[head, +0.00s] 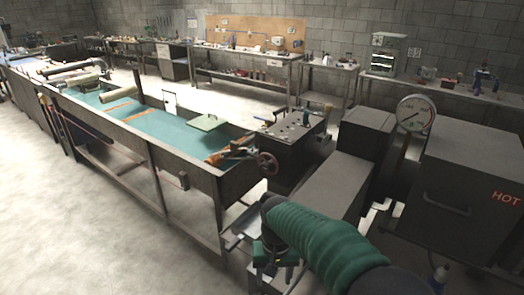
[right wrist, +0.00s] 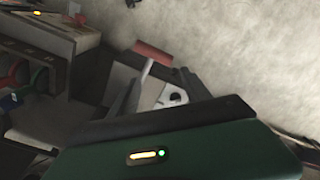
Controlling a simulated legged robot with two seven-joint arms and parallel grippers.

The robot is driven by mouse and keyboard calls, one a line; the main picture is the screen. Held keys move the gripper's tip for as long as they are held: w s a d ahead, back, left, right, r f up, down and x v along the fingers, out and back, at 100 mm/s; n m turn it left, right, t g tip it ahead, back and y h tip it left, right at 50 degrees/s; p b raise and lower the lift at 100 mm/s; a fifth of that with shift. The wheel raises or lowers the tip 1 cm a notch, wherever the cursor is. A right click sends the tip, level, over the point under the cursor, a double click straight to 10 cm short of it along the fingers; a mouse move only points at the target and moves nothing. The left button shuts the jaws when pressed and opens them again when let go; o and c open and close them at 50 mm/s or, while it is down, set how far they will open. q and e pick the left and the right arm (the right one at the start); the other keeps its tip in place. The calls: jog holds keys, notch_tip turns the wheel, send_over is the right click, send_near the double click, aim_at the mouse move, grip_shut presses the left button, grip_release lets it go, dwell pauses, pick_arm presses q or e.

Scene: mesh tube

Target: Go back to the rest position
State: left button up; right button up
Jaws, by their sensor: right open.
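My right arm comes in from the lower right of the head view in a ribbed green sleeve. My right gripper (head: 275,272) hangs at its end, low in the picture, in front of the long workbench's near end. It is open, and I see nothing held in it. In the right wrist view, the green gripper housing (right wrist: 180,155) with a small yellow light fills the bottom, and a dark bar crosses above it. My left gripper does not show.
A long bench with a green bed (head: 160,126) runs to the left. A handwheel (head: 268,163), dial gauge (head: 416,114) and dark "HOT" box (head: 470,185) stand close by on the right. A red-ended part (right wrist: 153,53) shows near the gripper. Open floor (head: 60,220) lies left.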

jog(key=s+d+f+t, duration=0.1)
jog(key=s+d+f, duration=0.1)
jog(key=s+d, duration=0.5)
jog(key=s+d+f+t, duration=0.1)
jog(key=s+d+f, duration=0.1)
jog(key=s+d, duration=0.6)
jog(key=shift+s+d+f+m, duration=0.3)
jog(key=shift+d+f, duration=0.05)
jog(key=shift+d, duration=0.55)
